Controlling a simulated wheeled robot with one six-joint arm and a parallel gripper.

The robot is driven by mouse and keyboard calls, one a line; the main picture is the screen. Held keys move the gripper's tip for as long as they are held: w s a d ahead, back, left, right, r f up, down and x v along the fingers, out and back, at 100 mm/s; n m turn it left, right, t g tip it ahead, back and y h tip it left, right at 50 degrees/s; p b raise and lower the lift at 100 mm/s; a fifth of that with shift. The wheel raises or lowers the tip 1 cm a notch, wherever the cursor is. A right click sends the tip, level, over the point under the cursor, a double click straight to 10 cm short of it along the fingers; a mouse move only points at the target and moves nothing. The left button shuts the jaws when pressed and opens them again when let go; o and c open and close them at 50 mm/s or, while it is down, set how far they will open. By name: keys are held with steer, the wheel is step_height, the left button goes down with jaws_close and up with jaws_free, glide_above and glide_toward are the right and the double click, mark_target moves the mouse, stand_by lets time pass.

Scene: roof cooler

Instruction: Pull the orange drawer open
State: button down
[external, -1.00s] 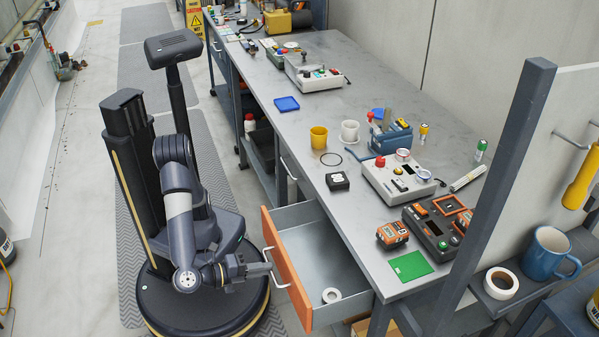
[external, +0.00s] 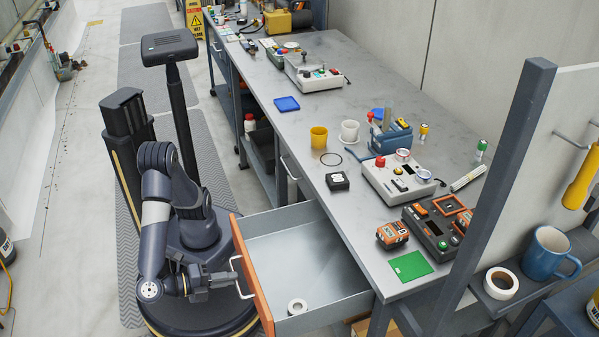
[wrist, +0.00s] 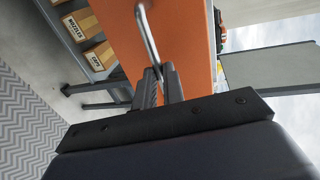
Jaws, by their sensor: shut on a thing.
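The orange drawer (external: 252,277) stands well out from the workbench, with its grey inside showing. In the wrist view the orange front (wrist: 185,35) fills the upper middle. The handle (wrist: 148,35) runs down between the two dark fingers (wrist: 160,84), which close around its lower part.
The workbench top (external: 290,135) holds a yellow cup (external: 318,137), a control box (external: 398,178) and an orange tape measure (external: 392,235). Cardboard boxes (wrist: 98,57) sit on a shelf below the bench. Grey matting (external: 210,160) covers the floor beside my base.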

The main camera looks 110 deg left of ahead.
steer(key=c, duration=1.5)
jaws_free()
steer(key=p+v, duration=0.2)
steer(key=v, duration=0.8)
steer(key=shift+s+d, duration=0.25)
steer(key=shift+d, duration=0.05)
steer(key=b+x, duration=0.2)
steer(key=x, duration=0.9)
steer(key=shift+w+a, duration=0.15)
